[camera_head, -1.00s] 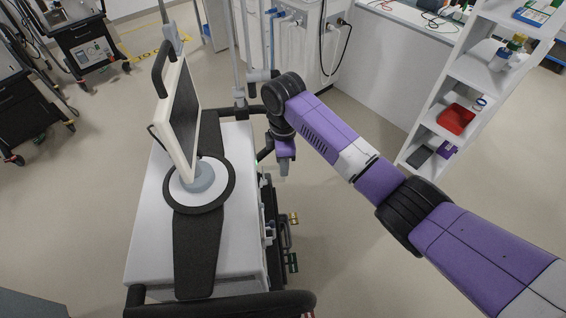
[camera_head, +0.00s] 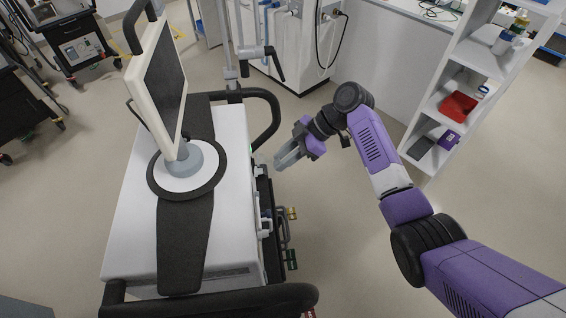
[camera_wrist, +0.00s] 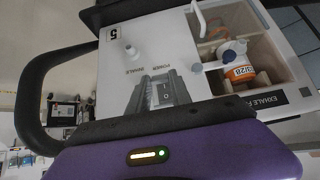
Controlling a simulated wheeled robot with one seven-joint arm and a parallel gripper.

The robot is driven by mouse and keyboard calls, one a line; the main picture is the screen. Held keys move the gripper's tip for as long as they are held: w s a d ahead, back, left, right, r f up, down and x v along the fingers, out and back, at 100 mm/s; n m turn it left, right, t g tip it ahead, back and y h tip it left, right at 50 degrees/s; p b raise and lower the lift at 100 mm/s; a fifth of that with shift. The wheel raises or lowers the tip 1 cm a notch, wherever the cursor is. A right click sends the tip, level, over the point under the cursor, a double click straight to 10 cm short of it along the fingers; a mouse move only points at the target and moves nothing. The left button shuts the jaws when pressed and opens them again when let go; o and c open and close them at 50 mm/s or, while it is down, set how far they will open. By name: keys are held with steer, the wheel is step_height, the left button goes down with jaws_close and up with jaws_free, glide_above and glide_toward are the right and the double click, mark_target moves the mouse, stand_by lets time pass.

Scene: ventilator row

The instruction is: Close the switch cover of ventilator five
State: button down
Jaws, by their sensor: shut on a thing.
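Ventilator five stands left of my arm, and its white top (camera_head: 230,180) shows in the head view. In the wrist view its side panel (camera_wrist: 115,80) bears a 5 and a POWER label, upside down. The rocker switch (camera_wrist: 165,93) shows there between two grey ribbed parts, which look like my fingers. I cannot make out the switch cover or its position. My gripper (camera_head: 283,160) points left towards the ventilator's side, with its fingers close together. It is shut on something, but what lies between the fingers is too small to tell.
A monitor (camera_head: 162,85) stands on the ventilator. A dark curved handle (camera_head: 272,115) juts out beside my gripper. An open compartment (camera_wrist: 262,45) holds an orange-labelled part. A shelf unit (camera_head: 470,75) stands to the right, with clear floor before it.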

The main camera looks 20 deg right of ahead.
steer(key=a+f+y+b, duration=0.1)
steer(key=y+b, duration=0.2)
steer(key=b, duration=0.3)
steer(key=f+t+y+b, duration=0.1)
steer(key=f+y+b, duration=0.1)
steer(key=b, duration=0.4)
steer(key=a+f+t+y+b, duration=0.1)
steer(key=y+b, duration=0.2)
steer(key=b, duration=0.3)
steer(key=shift+w+a+f+y, duration=0.3)
steer(key=shift+w+f, duration=0.05)
steer(key=shift+a+r+b, duration=0.1)
steer(key=shift+b, duration=0.3)
steer(key=c, duration=1.2)
jaws_free()
steer(key=shift+o, duration=0.2)
glide_toward(273, 170)
steer(key=w+f, duration=0.1)
steer(key=w+a+f, duration=0.1)
steer(key=shift+a+f, duration=0.2)
steer(key=shift+f, duration=0.2)
